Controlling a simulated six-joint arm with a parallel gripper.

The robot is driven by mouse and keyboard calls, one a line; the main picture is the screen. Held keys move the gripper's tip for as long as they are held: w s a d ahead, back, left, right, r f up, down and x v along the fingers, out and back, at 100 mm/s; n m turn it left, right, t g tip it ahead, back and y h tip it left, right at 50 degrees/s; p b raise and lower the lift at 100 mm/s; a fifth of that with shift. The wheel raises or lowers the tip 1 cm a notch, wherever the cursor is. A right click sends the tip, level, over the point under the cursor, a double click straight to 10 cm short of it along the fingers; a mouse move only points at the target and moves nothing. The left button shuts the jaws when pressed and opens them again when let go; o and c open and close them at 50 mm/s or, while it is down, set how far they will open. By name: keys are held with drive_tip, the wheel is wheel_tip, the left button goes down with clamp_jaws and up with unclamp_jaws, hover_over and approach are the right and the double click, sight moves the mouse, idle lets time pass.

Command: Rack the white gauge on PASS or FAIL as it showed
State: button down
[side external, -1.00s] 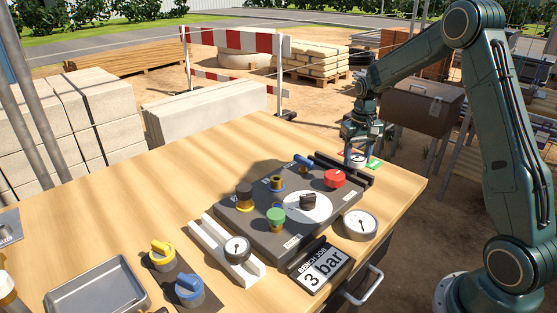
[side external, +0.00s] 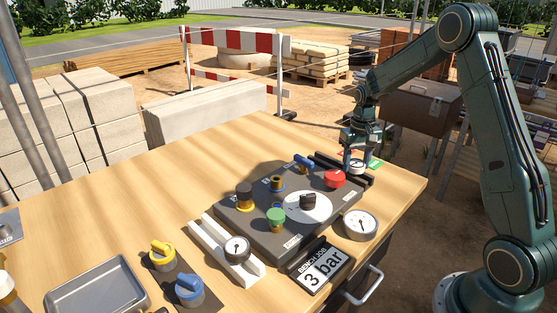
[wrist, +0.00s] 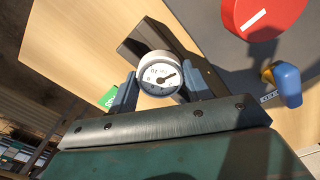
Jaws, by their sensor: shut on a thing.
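My gripper (side external: 356,163) is shut on the white gauge (wrist: 155,66), with one finger on each side of it in the wrist view. The gauge also shows in the side view (side external: 357,167), low at the black rack (side external: 327,160) on the table's far right. The wrist view shows its white rim and its dial with a dark needle, tilted in the picture. A green label (side external: 375,163) lies to the gauge's right in the side view and beside a finger in the wrist view (wrist: 108,98). I cannot tell whether the gauge touches the rack.
A dark test panel (side external: 275,243) with a red knob (side external: 334,179) and blue lever (side external: 303,163) stands close to the rack. A larger gauge (side external: 360,225), another gauge (side external: 237,249) on a white stand and a "3 bar" sign (side external: 325,268) are nearer. The table's back left is clear.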

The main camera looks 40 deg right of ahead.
sight(356, 164)
drive_tip(key=shift+c, duration=0.4)
unclamp_jaws()
drive_tip(key=shift+r, duration=3.5)
wheel_tip(356, 164, up, 14)
drive_tip(key=shift+f, duration=0.1)
